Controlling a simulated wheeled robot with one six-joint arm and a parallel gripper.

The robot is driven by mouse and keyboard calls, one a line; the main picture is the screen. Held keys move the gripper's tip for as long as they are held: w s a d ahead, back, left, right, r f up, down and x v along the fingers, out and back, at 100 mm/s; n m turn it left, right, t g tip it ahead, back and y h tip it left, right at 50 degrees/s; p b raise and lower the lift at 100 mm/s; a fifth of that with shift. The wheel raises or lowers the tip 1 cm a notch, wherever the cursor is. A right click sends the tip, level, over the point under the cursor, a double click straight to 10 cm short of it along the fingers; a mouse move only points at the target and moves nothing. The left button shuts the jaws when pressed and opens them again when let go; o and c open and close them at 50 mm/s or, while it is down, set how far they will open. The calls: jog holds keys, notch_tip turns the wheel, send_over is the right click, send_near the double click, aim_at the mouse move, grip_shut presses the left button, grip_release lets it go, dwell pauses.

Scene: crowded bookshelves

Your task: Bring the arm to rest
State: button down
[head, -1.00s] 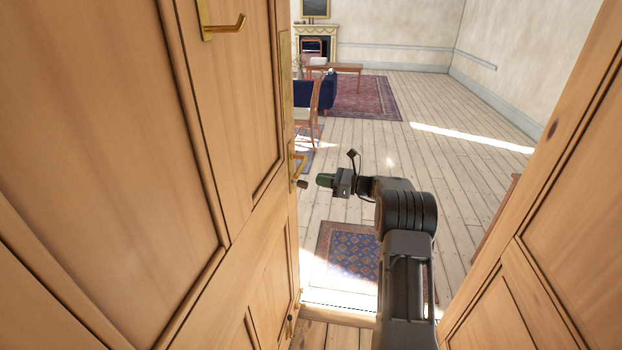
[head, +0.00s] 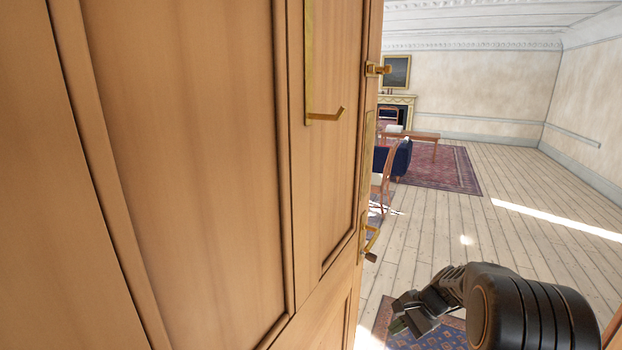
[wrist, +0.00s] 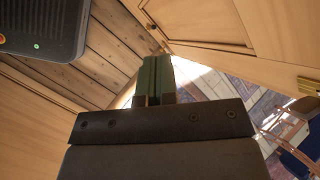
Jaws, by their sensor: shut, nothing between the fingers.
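My gripper (head: 400,326) is low at the bottom right of the head view, over the small patterned rug, to the right of the open door's edge. Its fingers are partly hidden by the frame bottom and my arm. In the wrist view my gripper (wrist: 157,62) shows its green fingers together with nothing between them. My arm bends down from the bottom right of the head view.
A wooden door (head: 190,150) with brass handles (head: 370,240) fills the left, close to my arm. Beyond it lie a small rug (head: 440,335), a large red rug (head: 440,170), a blue sofa (head: 398,160) and a chair (head: 384,185). Bare floor (head: 520,215) is clear at right.

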jog(key=s+a+r+n+t+h+p, duration=0.1)
jog(key=s+a+r+n+h, duration=0.1)
jog(key=s+r+n, duration=0.3)
jog(key=s+a+r+n+t+h+p, duration=0.1)
jog(key=s+a+r+n+h, duration=0.2)
jog(key=s, duration=1)
notch_tip(320, 180, up, 5)
jog(key=n+h, duration=0.2)
jog(key=n, duration=0.1)
jog(key=shift+a+n+t+p, duration=0.3)
jog(key=shift+p, duration=0.05)
